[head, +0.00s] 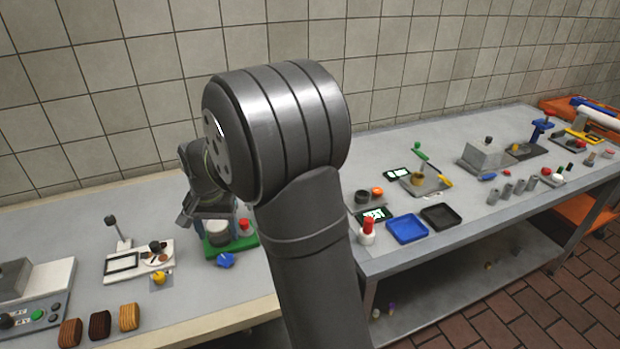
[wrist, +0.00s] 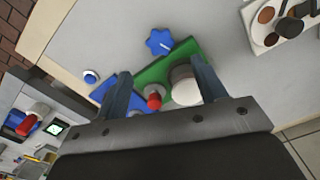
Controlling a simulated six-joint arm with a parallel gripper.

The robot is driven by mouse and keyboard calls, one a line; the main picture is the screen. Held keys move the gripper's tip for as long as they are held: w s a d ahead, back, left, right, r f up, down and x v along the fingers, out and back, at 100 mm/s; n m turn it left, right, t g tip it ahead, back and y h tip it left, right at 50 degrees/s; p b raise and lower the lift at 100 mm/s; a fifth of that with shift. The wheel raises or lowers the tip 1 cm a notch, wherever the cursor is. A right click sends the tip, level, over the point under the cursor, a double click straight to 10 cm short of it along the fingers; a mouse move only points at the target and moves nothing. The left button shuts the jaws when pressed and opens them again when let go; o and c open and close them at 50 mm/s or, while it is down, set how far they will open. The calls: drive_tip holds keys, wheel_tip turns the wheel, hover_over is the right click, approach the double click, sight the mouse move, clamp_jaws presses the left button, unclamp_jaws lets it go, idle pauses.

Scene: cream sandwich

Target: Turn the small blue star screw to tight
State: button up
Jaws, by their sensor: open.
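The blue star screw (wrist: 159,41) lies flat on the grey table in the wrist view, beside the edge of a green board (wrist: 180,66). A pale line marks its top. It also shows in the head view (head: 225,260), in front of the green board. My gripper (wrist: 162,76) is open and empty. Its two fingers are spread over the green board, with the star screw beyond the fingertips. A red knob (wrist: 154,98) and a white round part (wrist: 185,86) show between the fingers. In the head view my arm hides part of the gripper.
A small blue button-like piece (wrist: 91,76) sits near the table edge. The red-topped bottle (head: 367,230) and blue tray (head: 407,228) are on the right table. Bare table lies around the screw.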

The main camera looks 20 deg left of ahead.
sight(225, 259)
wheel_tip(225, 259, down, 9)
drive_tip(key=shift+r, duration=0.1)
drive_tip(key=n, duration=0.4)
drive_tip(key=shift+n, duration=0.3)
wheel_tip(225, 259, up, 17)
drive_tip(key=w+d+r+m+t+y, duration=0.2)
drive_tip(key=w+d+m, duration=0.3)
drive_tip(key=w+d, duration=0.9)
drive_tip(key=d, duration=0.4)
drive_tip(key=shift+r+t, duration=0.3)
drive_tip(key=shift+r, duration=0.05)
drive_tip(key=shift+w, duration=0.1)
